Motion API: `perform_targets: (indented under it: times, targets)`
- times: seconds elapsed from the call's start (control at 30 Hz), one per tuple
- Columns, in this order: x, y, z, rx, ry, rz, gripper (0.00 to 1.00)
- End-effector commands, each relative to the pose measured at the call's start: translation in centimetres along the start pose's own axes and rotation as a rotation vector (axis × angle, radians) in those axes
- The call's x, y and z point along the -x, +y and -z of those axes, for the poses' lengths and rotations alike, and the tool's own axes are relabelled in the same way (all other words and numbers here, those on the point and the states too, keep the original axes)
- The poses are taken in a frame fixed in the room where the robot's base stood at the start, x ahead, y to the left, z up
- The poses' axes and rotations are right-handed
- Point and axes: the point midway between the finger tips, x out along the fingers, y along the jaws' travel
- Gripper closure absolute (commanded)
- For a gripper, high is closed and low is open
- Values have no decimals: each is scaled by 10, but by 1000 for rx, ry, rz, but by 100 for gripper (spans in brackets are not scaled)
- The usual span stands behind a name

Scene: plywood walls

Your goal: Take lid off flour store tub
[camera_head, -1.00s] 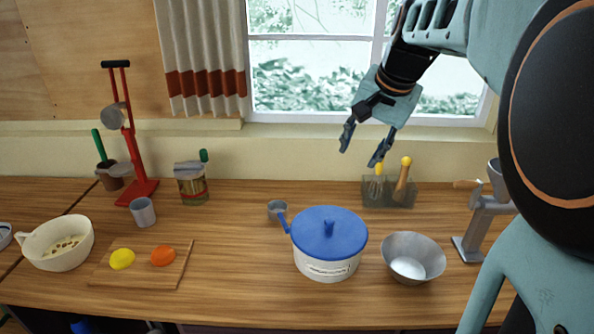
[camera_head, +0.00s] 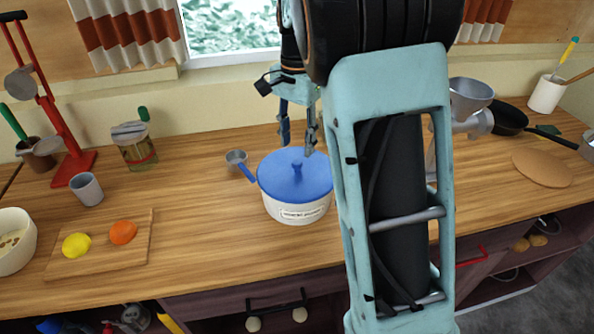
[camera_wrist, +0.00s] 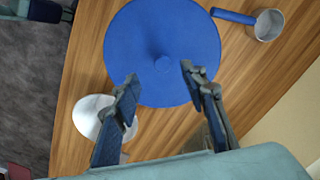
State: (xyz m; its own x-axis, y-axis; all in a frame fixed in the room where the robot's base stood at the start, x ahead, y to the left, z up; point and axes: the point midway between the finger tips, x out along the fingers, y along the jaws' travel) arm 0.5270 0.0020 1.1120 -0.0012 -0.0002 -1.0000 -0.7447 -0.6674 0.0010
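The flour store tub (camera_head: 299,212) is a white round tub with a printed label, standing on the wooden counter. Its blue lid (camera_head: 278,180) lies on top with a small blue knob (camera_head: 297,167) at the centre. In the wrist view the lid (camera_wrist: 150,30) fills the upper middle, with the knob (camera_wrist: 163,64) just beyond the fingertips. My gripper (camera_head: 297,147) is open and empty, pointing down above the back of the lid. In the wrist view the fingers of my gripper (camera_wrist: 158,78) are spread to either side of the knob's line, apart from it.
A measuring cup (camera_head: 237,158) with a blue handle sits left of the tub, its handle close to the lid. A metal bowl (camera_wrist: 92,114) shows beside the tub in the wrist view. A board (camera_head: 100,250) with fruit lies left; counter between is clear.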

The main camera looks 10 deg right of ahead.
Motion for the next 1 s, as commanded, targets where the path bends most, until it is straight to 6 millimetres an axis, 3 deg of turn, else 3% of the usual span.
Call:
perform_targets:
  times: [0.17,0.43,0.77,1.0]
  targets:
    - [-13,0,0,0,-1,-1,60]
    - [-51,-2,3,0,-2,-1,60]
    - [-58,-3,4,1,1,2,60]
    - [-58,-3,4,1,1,2,87]
